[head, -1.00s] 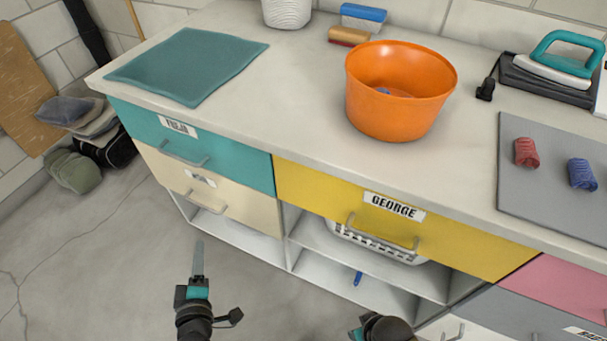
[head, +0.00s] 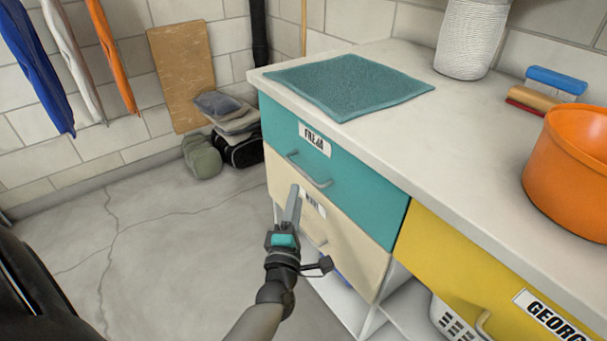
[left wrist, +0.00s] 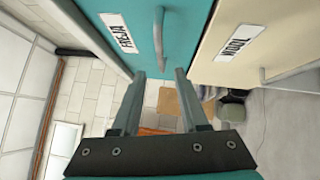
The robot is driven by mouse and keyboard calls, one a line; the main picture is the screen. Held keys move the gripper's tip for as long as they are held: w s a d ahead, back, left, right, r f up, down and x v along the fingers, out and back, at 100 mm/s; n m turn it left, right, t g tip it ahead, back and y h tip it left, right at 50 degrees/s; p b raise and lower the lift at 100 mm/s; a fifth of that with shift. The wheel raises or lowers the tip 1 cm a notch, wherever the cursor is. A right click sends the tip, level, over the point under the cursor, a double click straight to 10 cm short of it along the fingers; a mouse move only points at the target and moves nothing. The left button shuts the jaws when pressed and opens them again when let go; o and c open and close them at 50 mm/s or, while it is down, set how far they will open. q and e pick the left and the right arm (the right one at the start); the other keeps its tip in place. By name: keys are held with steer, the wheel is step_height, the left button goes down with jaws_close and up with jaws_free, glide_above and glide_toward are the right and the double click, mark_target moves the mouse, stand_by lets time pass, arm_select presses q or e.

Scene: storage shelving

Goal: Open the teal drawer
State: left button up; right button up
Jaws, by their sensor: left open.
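The teal drawer (head: 365,200) with the label FREJA sits at the top left of the counter unit and looks shut. Its grey bar handle (head: 308,172) is on the front; in the left wrist view the handle (left wrist: 158,45) lies in line with the gap between my fingers, ahead of the tips. My left gripper (head: 295,198) is open and empty, a little below the handle in the head view; its two spread fingers also show in the left wrist view (left wrist: 159,76). I cannot tell any contact with the handle. My right gripper is out of view.
A cream drawer (head: 345,250) is directly below, and a yellow drawer (head: 450,275) is to the right. A teal cloth (head: 345,85) and an orange bowl (head: 570,175) are on the counter. Bags (head: 235,140) lie by the wall. The floor (head: 170,240) left of the unit is clear.

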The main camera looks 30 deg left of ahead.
mark_target(302, 170)
arm_select(q)
steer(key=shift+b+x, duration=1.05)
steer(key=shift+x, duration=3.6)
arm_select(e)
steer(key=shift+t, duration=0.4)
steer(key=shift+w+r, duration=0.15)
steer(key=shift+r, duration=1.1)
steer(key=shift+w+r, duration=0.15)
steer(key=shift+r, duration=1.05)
arm_select(q)
steer(key=shift+c, duration=0.3)
jaws_close()
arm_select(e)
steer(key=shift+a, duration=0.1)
